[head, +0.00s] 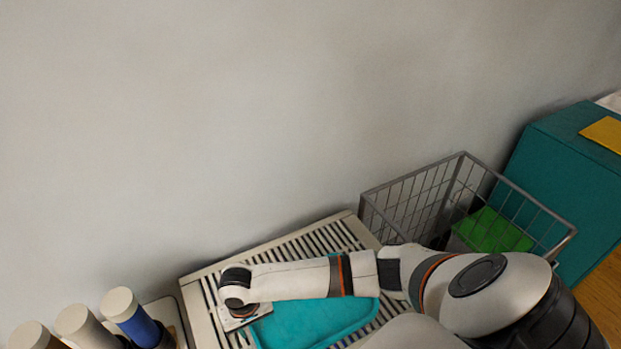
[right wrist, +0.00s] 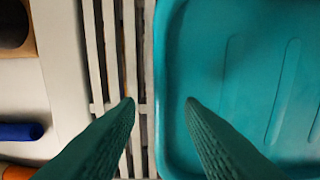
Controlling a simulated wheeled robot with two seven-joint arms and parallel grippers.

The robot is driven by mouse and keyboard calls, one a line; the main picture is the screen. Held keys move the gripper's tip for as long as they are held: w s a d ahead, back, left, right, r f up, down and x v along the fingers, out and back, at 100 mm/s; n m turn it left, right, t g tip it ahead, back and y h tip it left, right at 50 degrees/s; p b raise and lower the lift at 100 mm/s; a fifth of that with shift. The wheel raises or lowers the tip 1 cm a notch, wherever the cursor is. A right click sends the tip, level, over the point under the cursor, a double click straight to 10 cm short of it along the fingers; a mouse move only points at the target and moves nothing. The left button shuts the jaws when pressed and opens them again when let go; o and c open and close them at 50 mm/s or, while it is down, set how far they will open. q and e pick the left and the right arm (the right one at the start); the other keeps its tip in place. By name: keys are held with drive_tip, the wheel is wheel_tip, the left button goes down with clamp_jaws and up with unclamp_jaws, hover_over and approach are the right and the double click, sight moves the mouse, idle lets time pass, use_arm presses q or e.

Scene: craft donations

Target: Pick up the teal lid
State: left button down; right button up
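The teal lid (head: 318,322) lies on a slatted white rack (head: 188,290) in the head view, partly hidden under my right arm. It fills the right side of the right wrist view (right wrist: 240,70), with its straight raised rim running up the middle. My right gripper (right wrist: 160,101) is open, its two dark fingers apart on either side of that rim. One finger is over the slats and the other over the lid; I cannot tell whether they touch it. In the head view its fingers are hidden below the wrist. My left gripper is not in view.
A wire basket (head: 411,181) holding a green item (head: 492,230) stands right of the rack, beside a teal box (head: 572,175) with a yellow piece (head: 603,133). Several capped cylinders, one blue (head: 139,328), stand at lower left. A plain wall rises behind.

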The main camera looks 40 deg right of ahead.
drive_tip(key=shift+f, duration=1.1)
clamp_jaws()
